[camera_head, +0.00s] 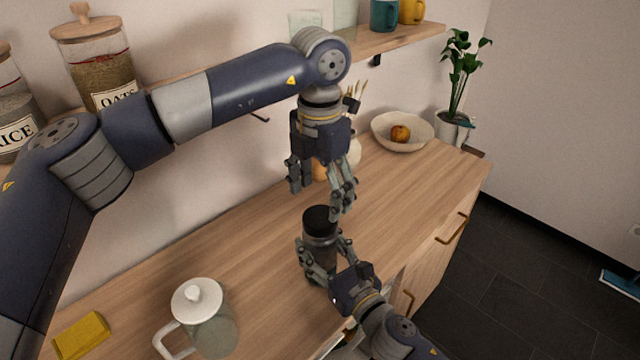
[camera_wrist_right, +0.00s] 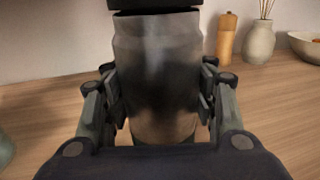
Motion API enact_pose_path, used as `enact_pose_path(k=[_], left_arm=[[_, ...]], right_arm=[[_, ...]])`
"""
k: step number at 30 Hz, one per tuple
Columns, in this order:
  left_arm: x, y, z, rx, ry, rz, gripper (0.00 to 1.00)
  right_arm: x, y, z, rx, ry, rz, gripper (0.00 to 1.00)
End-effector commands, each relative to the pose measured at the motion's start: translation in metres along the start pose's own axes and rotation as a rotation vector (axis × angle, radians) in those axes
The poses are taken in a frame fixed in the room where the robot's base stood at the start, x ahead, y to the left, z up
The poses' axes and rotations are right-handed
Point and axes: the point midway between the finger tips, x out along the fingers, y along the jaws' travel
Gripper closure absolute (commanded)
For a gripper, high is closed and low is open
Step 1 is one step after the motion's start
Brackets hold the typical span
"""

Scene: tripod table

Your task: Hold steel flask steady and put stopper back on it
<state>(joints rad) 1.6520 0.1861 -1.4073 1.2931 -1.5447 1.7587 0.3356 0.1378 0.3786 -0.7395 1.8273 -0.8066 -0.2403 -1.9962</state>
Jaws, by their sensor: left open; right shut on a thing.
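The steel flask (camera_head: 321,258) stands upright on the wooden counter, and its grey metal body fills the middle of the right wrist view (camera_wrist_right: 158,65). The black stopper (camera_head: 319,219) sits on top of the flask; its lower edge shows at the top of the right wrist view (camera_wrist_right: 155,4). I cannot tell how firmly it is seated. My right gripper (camera_head: 323,256) is shut around the flask's body, one finger on each side. My left gripper (camera_head: 317,196) is open and empty, pointing down just above the stopper, apart from it.
A white-lidded jug (camera_head: 212,325) and a yellow sponge (camera_head: 81,335) are at the front left. A pepper mill (camera_wrist_right: 227,38) and a vase (camera_wrist_right: 259,42) stand behind the flask. A bowl (camera_head: 402,134) with fruit and a plant (camera_head: 457,85) are farther right. The counter between is clear.

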Motion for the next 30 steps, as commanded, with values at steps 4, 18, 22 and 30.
enact_pose_path(k=[4, 18, 22, 30], left_arm=[[-0.0011, -0.0001, 0.0001, -0.256, 0.001, 0.000, 0.28], [-0.0055, 0.0000, 0.0005, -1.078, 0.000, -0.001, 0.28], [-0.0066, 0.0001, 0.0006, -1.305, 0.000, -0.001, 0.28], [-0.0091, 0.0002, 0.0005, -1.777, 0.001, -0.001, 0.28]], right_arm=[[-0.0005, -0.0001, -0.0023, -0.001, 0.004, -0.001, 1.00], [-0.0005, -0.0001, -0.0023, -0.001, 0.004, -0.001, 1.00], [-0.0005, -0.0001, -0.0024, -0.001, 0.004, -0.001, 1.00], [-0.0005, -0.0001, -0.0024, -0.001, 0.004, -0.001, 1.00]])
